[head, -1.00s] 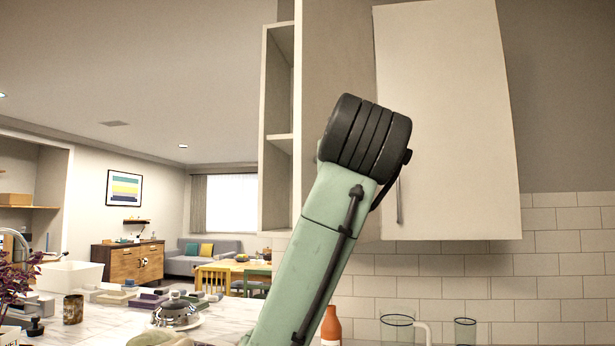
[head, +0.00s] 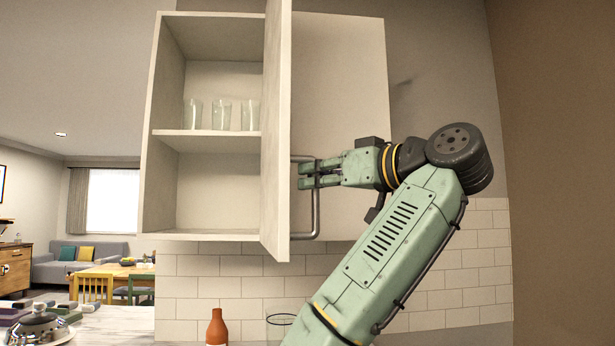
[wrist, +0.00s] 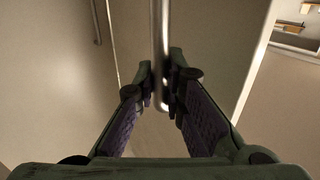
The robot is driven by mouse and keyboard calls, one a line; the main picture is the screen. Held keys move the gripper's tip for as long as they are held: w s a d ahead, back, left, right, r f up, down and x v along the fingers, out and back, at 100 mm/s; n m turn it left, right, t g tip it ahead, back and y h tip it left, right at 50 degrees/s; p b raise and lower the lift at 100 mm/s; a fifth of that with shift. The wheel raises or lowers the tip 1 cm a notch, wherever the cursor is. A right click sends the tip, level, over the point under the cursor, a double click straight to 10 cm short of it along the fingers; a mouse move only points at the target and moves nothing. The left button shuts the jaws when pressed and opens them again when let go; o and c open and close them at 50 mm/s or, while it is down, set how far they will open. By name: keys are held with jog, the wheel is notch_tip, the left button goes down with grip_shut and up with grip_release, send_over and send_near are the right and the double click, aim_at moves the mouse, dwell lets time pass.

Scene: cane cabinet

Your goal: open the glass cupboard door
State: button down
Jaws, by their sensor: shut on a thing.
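The white cupboard door (head: 277,130) stands swung out from the cabinet, seen nearly edge-on in the head view. The left half of the cupboard is open to view, with three glasses (head: 221,115) on its shelf (head: 208,133). My gripper (head: 306,175) is on the right side of the door, shut on its metal bar handle (head: 316,215). In the wrist view the handle (wrist: 159,40) runs down between the fingers of my gripper (wrist: 160,88). The door's hinges are not visible.
A second, closed door (head: 345,110) lies behind my gripper. An orange bottle (head: 216,328) and a clear glass (head: 281,325) stand below the cupboard. A metal dome (head: 38,326) sits at the counter's left. Open room lies left of the cabinet.

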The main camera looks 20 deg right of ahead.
jog(key=shift+r, duration=0.25)
jog(key=c, duration=1.7)
grip_release()
jog(key=shift+a, duration=0.1)
jog(key=shift+o, duration=0.2)
jog(key=shift+f, duration=0.1)
jog(key=v, duration=1.1)
jog(key=shift+s+d+f, duration=0.15)
jog(key=shift+s+d, duration=0.05)
jog(key=shift+s, duration=0.1)
